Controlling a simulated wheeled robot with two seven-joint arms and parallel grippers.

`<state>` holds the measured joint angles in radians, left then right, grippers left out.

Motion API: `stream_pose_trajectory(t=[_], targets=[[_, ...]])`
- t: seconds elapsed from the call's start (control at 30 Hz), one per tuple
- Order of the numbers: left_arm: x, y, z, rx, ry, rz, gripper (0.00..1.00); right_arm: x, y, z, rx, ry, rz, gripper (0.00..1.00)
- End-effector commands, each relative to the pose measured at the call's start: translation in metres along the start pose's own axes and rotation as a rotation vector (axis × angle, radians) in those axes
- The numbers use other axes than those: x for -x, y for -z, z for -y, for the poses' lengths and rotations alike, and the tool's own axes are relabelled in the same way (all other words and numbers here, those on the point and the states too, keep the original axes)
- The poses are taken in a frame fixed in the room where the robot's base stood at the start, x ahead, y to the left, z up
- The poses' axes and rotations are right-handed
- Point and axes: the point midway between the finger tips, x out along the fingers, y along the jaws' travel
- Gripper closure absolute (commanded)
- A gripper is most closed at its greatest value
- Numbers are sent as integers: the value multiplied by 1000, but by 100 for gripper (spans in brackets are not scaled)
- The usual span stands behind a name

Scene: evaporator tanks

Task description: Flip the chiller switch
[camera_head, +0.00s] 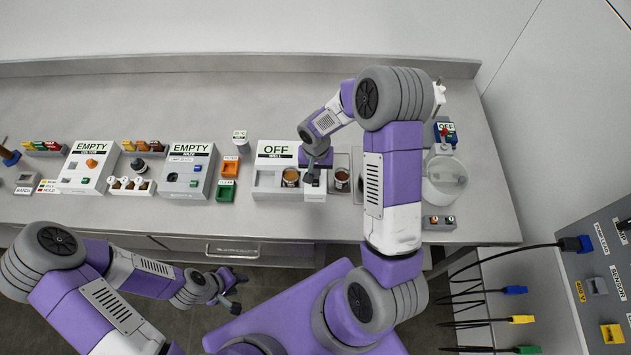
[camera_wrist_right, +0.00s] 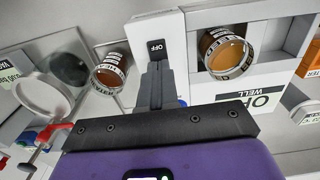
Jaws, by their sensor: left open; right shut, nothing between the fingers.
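A black rocker switch marked OFF (camera_wrist_right: 156,48) sits on a white box (camera_wrist_right: 118,30), which also shows in the head view (camera_head: 316,194) at the right end of the OFF WELL unit (camera_head: 272,165). I read no chiller label on it. My right gripper (camera_wrist_right: 157,68) is shut and empty, its fingertips right at the lower edge of this switch. Whether they touch it I cannot tell. In the head view the right gripper (camera_head: 311,178) is over the white box and hides the switch. My left gripper (camera_head: 236,291) is open and empty, in front of the counter.
An amber jar (camera_head: 290,177) stands in the well left of the box, another (camera_head: 342,179) right of it. EMPTY units (camera_head: 86,165) fill the left.

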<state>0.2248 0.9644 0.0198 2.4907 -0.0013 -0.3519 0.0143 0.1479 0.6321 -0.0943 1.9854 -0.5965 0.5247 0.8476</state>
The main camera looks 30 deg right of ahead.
Motion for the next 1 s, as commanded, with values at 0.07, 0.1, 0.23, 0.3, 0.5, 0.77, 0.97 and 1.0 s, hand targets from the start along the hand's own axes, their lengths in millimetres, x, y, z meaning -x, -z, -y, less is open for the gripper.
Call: stream_pose_trajectory(t=[0.07, 0.1, 0.23, 0.3, 0.5, 0.77, 0.97, 1.0], targets=[[-2, 0, 1, 0, 0, 0, 57, -2, 0, 0, 0, 0, 0, 100], [-2, 0, 1, 0, 0, 0, 57, -3, 0, 0, 0, 0, 0, 100], [-4, 0, 2, 0, 0, 0, 57, -4, 0, 0, 0, 0, 0, 100], [-5, 0, 2, 0, 0, 0, 57, -6, 0, 0, 0, 0, 0, 100], [-8, 0, 3, 0, 0, 0, 57, -9, 0, 0, 0, 0, 0, 100], [-11, 0, 4, 0, 0, 0, 57, -13, 0, 0, 0, 0, 1, 100], [-7, 0, 3, 0, 0, 0, 57, -7, 0, 0, 0, 0, 1, 100], [-6, 0, 2, 0, 0, 0, 57, -4, 0, 0, 0, 0, 1, 100]])
